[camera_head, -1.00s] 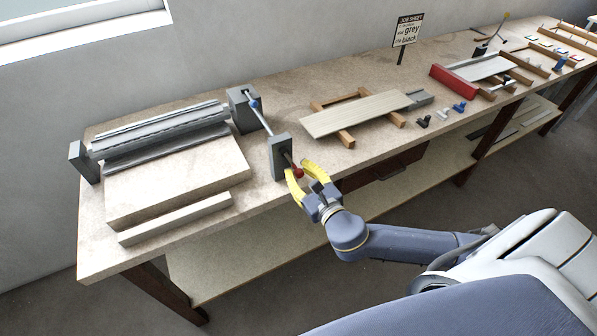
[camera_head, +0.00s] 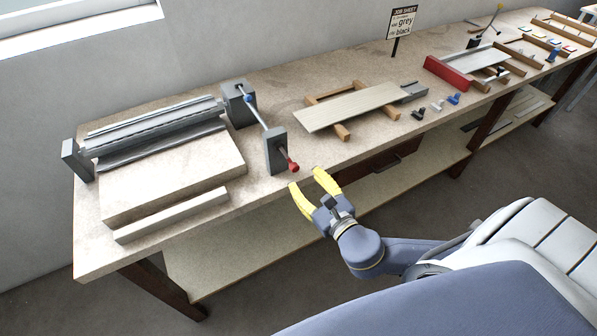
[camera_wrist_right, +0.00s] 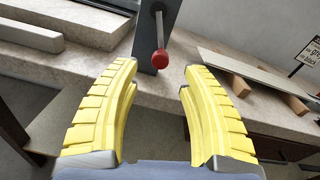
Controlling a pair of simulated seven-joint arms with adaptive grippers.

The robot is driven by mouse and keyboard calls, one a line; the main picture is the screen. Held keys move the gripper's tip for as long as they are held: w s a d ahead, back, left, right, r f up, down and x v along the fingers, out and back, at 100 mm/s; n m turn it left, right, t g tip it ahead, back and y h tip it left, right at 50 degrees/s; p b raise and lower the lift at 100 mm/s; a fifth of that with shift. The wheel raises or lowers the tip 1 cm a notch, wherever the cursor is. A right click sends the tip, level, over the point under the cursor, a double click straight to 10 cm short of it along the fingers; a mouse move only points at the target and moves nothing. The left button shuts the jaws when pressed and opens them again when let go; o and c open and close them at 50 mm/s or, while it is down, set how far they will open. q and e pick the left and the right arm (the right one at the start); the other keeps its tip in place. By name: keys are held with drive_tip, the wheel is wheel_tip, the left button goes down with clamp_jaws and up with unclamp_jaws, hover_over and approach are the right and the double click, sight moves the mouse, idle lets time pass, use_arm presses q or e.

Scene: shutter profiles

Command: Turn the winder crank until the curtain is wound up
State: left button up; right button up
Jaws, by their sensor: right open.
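The winder crank ends in a red knob (camera_head: 293,168) on a short rod at the front of a grey block (camera_head: 275,150). A long rod with a blue collar (camera_head: 248,98) joins this block to the rear grey block (camera_head: 238,104). The curtain roller (camera_head: 160,130) lies to the left, with dark grey curtain slats (camera_head: 165,148) hanging just below it. My right gripper (camera_head: 305,179) is open and empty, just in front of the red knob and apart from it. In the right wrist view the red knob (camera_wrist_right: 161,59) shows beyond and between the yellow fingers (camera_wrist_right: 157,75). My left gripper is not visible.
A pale board (camera_head: 350,107) on wooden strips lies right of the crank. A red-ended frame (camera_head: 446,74) and small black, grey and blue pieces lie farther right. A job sheet sign (camera_head: 402,22) stands at the back.

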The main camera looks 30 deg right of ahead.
drive_tip(key=shift+s+d, duration=0.2)
drive_tip(key=shift+s, duration=2.5)
